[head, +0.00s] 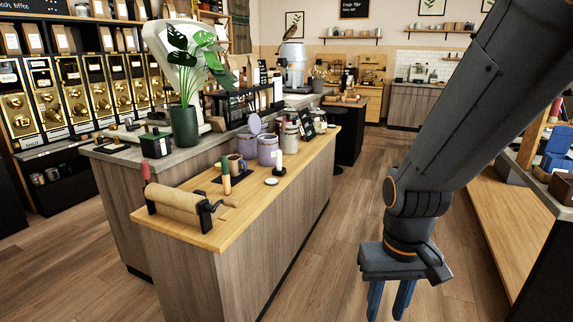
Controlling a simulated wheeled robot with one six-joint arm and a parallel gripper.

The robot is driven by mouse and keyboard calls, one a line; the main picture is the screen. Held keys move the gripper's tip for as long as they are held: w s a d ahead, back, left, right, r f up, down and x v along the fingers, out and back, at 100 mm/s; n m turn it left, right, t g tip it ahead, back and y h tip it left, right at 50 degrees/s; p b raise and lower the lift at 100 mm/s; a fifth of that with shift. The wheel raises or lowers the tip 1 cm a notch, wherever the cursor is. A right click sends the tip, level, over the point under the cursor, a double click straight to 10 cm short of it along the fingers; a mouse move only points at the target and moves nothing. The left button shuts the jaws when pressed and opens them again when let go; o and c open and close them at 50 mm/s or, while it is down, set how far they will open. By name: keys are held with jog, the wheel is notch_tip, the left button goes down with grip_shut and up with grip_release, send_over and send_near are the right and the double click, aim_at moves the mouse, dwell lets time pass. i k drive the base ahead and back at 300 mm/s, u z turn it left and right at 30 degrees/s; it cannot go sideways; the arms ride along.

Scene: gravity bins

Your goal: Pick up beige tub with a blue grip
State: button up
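My gripper (390,300) hangs at the lower right over the floor, pointing down. Its two blue fingers stand apart with nothing seen between them, and their tips are near the picture's bottom edge. I cannot make out a beige tub with a blue grip for certain. Lavender tubs (267,151) stand on the wooden counter (228,226), well to the left of and beyond my gripper. Small jars beside them are too small to tell apart.
A brown paper roll (174,202) in a black holder lies at the counter's near end. A potted plant (184,126) stands behind it on the grey counter. Blue items (556,146) sit on a shelf at the far right. The wooden floor (335,225) between is clear.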

aim_at(235, 162)
jog(key=z, duration=0.1)
jog(key=i, duration=1.65)
jog(key=u, duration=0.05)
